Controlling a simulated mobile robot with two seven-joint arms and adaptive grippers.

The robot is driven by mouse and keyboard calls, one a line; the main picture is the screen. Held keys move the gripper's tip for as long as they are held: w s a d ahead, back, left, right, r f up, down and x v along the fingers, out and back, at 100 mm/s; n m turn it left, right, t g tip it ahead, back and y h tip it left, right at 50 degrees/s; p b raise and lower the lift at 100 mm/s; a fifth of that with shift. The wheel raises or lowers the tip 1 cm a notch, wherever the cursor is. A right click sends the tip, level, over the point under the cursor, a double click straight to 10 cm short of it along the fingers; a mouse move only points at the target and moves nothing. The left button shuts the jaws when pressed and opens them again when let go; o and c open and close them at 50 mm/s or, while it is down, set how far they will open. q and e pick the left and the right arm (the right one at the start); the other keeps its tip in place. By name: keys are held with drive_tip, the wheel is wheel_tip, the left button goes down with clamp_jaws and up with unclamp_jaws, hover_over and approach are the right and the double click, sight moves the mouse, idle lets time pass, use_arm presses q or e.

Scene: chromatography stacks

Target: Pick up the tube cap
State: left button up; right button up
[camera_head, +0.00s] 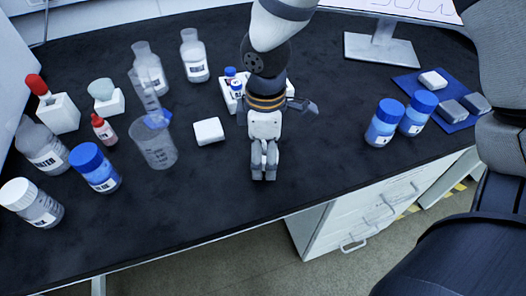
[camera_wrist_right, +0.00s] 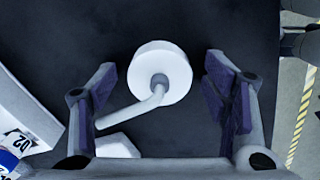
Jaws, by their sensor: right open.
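A white round tube cap (camera_wrist_right: 172,62) with a grey hub and a bent tube lies on the dark bench in the right wrist view. It lies between and apart from the two fingers of my right gripper, which is open and empty. In the head view my right gripper (camera_head: 264,177) points down over the middle of the bench. I cannot make out the cap there; the gripper and arm likely hide it. My left gripper is not in view.
Left of the gripper are a white block (camera_head: 208,131), a beaker (camera_head: 155,151) and several bottles. A vial rack (camera_head: 228,97) stands behind it. Two blue-capped bottles (camera_head: 383,122) (camera_head: 417,113) and a blue mat (camera_head: 451,124) are at right.

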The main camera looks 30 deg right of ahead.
drive_tip(key=shift+r, duration=0.15)
drive_tip(key=c, duration=1.3)
drive_tip(key=shift+r, duration=0.1)
